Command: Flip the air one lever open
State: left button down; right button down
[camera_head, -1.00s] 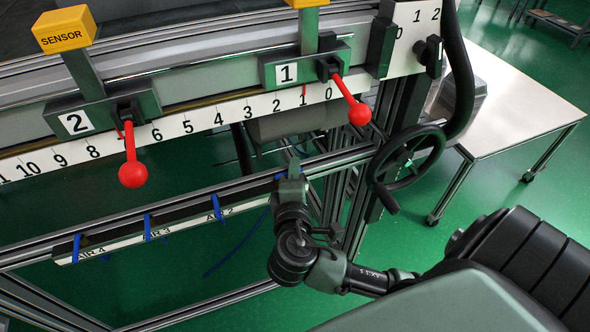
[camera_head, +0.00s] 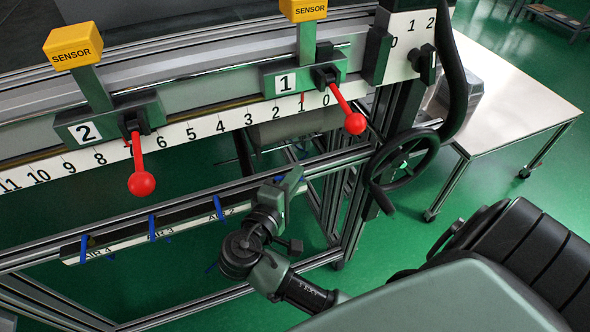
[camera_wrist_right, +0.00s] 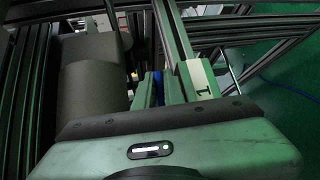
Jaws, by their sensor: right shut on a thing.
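My right gripper (camera_head: 293,180) is at the right end of the lower rail, where the air one lever sits. In the right wrist view its fingers (camera_wrist_right: 160,88) are closed around a small blue piece, the air one lever (camera_wrist_right: 157,76), of which only a sliver shows. The white label end with a "1" (camera_wrist_right: 204,88) is just right of the fingers. In the head view the gripper hides the lever, so its angle cannot be told. My left gripper is not in view.
Other blue levers, air 2 (camera_head: 218,208), air 3 (camera_head: 152,228) and air 4 (camera_head: 83,247), lie along the rail to the left. Red-knobbed levers (camera_head: 355,123) (camera_head: 141,184) hang above. A black handwheel (camera_head: 405,160) is close on the right.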

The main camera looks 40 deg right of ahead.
jog(key=shift+s+a+m+g+h, duration=0.2)
jog(key=shift+m+g+h, duration=0.1)
jog(key=shift+m+g, duration=0.45)
jog(key=shift+s+a+m+g+h, duration=0.25)
jog(key=shift+m+g, duration=0.3)
jog(key=shift+g, duration=0.4)
jog(key=shift+w, duration=0.1)
jog(key=shift+f, duration=0.1)
jog(key=c, duration=1.8)
grip_release()
jog(key=shift+d, duration=0.1)
